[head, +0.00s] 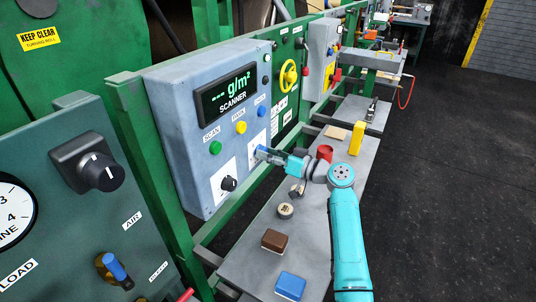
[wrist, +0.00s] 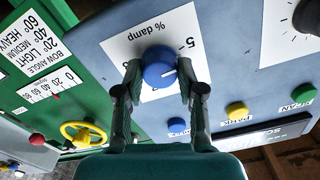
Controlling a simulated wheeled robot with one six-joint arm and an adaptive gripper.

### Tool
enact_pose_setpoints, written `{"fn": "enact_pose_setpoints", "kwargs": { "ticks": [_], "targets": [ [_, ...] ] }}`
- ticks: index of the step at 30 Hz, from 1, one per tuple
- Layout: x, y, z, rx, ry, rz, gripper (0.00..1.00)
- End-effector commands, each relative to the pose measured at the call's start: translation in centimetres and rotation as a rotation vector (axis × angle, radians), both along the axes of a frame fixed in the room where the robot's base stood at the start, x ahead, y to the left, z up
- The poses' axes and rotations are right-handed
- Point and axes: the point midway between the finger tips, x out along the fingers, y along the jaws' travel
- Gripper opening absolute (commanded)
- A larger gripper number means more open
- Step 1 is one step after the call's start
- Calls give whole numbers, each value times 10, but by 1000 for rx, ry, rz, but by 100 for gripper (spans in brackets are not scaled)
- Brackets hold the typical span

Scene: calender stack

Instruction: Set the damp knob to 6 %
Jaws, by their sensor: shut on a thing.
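The damp knob (wrist: 158,66) is a round blue knob on a white plate (wrist: 125,45) printed "% damp", with a 5 to its upper right. A short white pointer line on the knob points to the right in the wrist view. In the head view my gripper (head: 264,154) reaches the front of the grey scanner box, covering most of the knob.
The scanner box (head: 170,110) has a display (head: 227,95) reading "--- g/m²", a green button (head: 215,148), a yellow button (head: 240,127) and a black knob (head: 229,184). Below, a grey bench (head: 250,245) holds a brown block (head: 274,241), a blue block (head: 290,285) and a red cup (head: 324,153).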

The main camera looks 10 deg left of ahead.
Motion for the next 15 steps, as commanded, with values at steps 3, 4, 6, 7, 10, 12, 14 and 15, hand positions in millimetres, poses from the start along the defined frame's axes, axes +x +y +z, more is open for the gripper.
{"fn": "enact_pose_setpoints", "kwargs": {
  "ticks": [3,4,6,7,10,12,14,15],
  "targets": [
    [0,0,0,32,90,-1,4],
    [0,0,0,42,117,-1,4],
    [0,0,0,65,179,-1,4],
    [0,0,0,74,205,-1,4],
    [0,0,0,107,295,-1,4],
    [0,0,0,130,358,-1,4],
    [0,0,0,149,412,-1,4],
    [0,0,0,162,448,-1,4]
  ]
}}
